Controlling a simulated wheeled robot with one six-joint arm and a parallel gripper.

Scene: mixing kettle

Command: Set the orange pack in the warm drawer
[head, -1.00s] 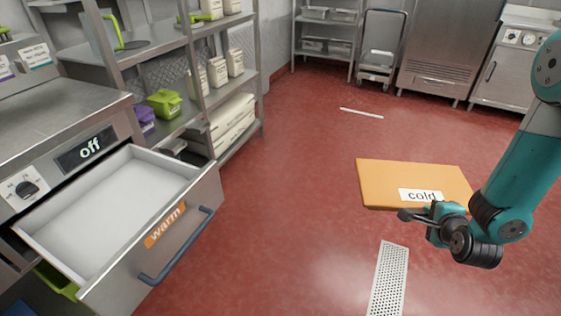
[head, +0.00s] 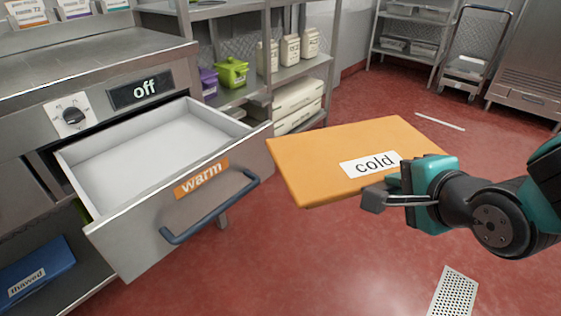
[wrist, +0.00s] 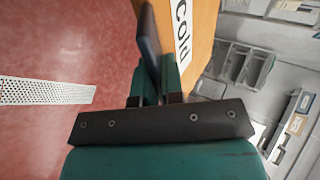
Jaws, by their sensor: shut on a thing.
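The orange pack (head: 330,150) is a flat slab with a white label reading "cold". My gripper (head: 385,195) is shut on its near right edge and holds it in the air, right of the open drawer. In the wrist view the pack (wrist: 203,30) shows between and beyond the fingers (wrist: 160,70). The warm drawer (head: 155,145) is pulled out and looks empty, with an orange "warm" label and a blue handle (head: 210,210) on its front. The pack's left corner is close to the drawer's right front corner in the picture, apart from its inside.
A panel above the drawer reads "off" (head: 140,90) beside a knob (head: 72,116). A blue pack labelled "thawed" (head: 38,268) lies on a low shelf. A shelf rack (head: 270,90) with green and purple tubs stands behind. The red floor (head: 330,270) in front is clear.

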